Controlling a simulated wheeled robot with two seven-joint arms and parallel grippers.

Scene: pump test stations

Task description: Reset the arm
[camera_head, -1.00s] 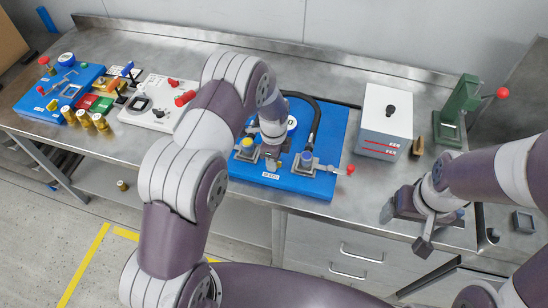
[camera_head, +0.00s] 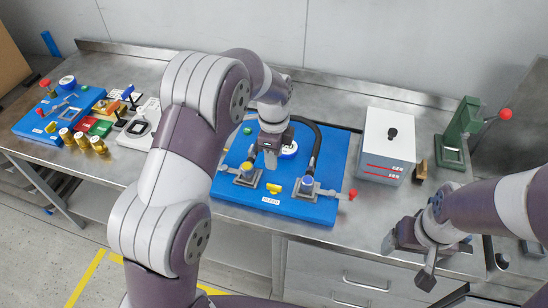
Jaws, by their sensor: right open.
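My left arm reaches in over the bench, and its gripper (camera_head: 270,160) points down above the blue test board (camera_head: 325,213), near the round white gauge (camera_head: 289,149). Nothing is clearly seen in its jaws, and their gap cannot be made out. The board carries a yellow-topped fitting (camera_head: 247,169), a small yellow piece (camera_head: 274,188) and a blue-topped fitting (camera_head: 307,182) with a red-ended lever (camera_head: 352,193). My left arm hides the board's left part. My right gripper (camera_head: 425,262) is open and empty at the bench's front right edge.
A white-and-grey box (camera_head: 388,142) and a green press with a red knob (camera_head: 458,135) stand to the right. Another blue board (camera_head: 35,125), brass cylinders (camera_head: 82,140) and a white plate (camera_head: 135,138) lie at the left. A black hose (camera_head: 316,140) arches over the middle board.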

